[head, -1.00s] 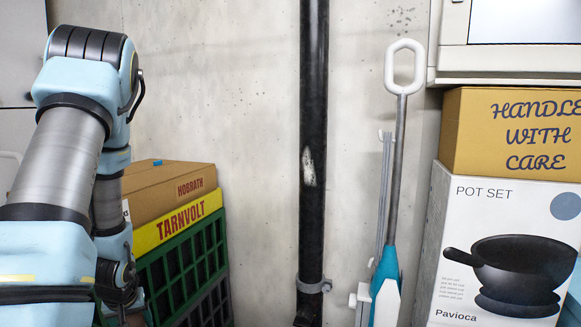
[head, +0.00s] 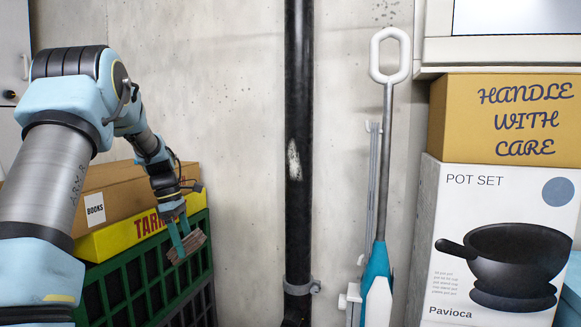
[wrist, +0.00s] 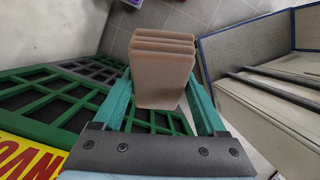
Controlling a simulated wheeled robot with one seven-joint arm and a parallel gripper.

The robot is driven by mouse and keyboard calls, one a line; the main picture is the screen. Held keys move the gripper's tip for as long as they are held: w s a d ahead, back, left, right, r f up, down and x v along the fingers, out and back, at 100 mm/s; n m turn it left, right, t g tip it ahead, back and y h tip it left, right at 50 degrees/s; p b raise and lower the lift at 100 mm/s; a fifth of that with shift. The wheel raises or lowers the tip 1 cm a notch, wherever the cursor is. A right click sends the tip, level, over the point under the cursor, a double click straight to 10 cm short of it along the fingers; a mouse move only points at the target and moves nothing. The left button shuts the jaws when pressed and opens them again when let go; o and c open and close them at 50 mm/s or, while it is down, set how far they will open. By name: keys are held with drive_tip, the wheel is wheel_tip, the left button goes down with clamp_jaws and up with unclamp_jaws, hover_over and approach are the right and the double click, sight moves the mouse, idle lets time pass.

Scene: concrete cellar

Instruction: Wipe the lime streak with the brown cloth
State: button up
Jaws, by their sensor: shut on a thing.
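The lime streak (head: 294,160) is a pale whitish patch on the black vertical pipe (head: 298,80) in the head view. My gripper (head: 182,243) is left of the pipe, lower than the streak, in front of the green crate. It is shut on the brown cloth (head: 187,249), a folded pad of several layers. In the wrist view the cloth (wrist: 160,75) sits between the two teal fingers. The cloth is apart from the pipe. The wrist view does not show the streak.
A green crate (head: 128,288) with yellow and brown boxes stands at left. A pipe clamp (head: 302,288) sits low on the pipe. A mop-like tool with a white loop handle (head: 390,55) stands right of the pipe, beside a pot set box (head: 490,195). Bare wall lies between crate and pipe.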

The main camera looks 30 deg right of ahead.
drive_tip(key=s+d+r+n+t+h+b, duration=0.25)
drive_tip(key=s+d+r+n+t, duration=0.2)
drive_tip(key=d+r, duration=0.35)
drive_tip(key=s+d+r+n+t+h+b, duration=0.25)
drive_tip(key=d+r+n, duration=0.4)
drive_tip(key=d, duration=0.35)
drive_tip(key=s+d+r+n+t+h+b, duration=0.2)
drive_tip(key=s+d+r+n+t+b, duration=0.15)
drive_tip(key=d+r, duration=0.5)
drive_tip(key=shift+n+t, duration=0.25)
drive_tip(key=shift+t, duration=0.2)
drive_tip(key=shift+w+d+f, duration=0.2)
drive_tip(key=shift+w+d, duration=0.85)
drive_tip(key=shift+w, duration=0.05)
drive_tip(key=shift+w+d+f, duration=0.15)
drive_tip(key=shift+w+d, duration=0.85)
drive_tip(key=shift+w, duration=0.05)
drive_tip(key=shift+w+d, duration=0.6)
drive_tip(key=shift+w, duration=0.05)
drive_tip(key=shift+a, duration=0.1)
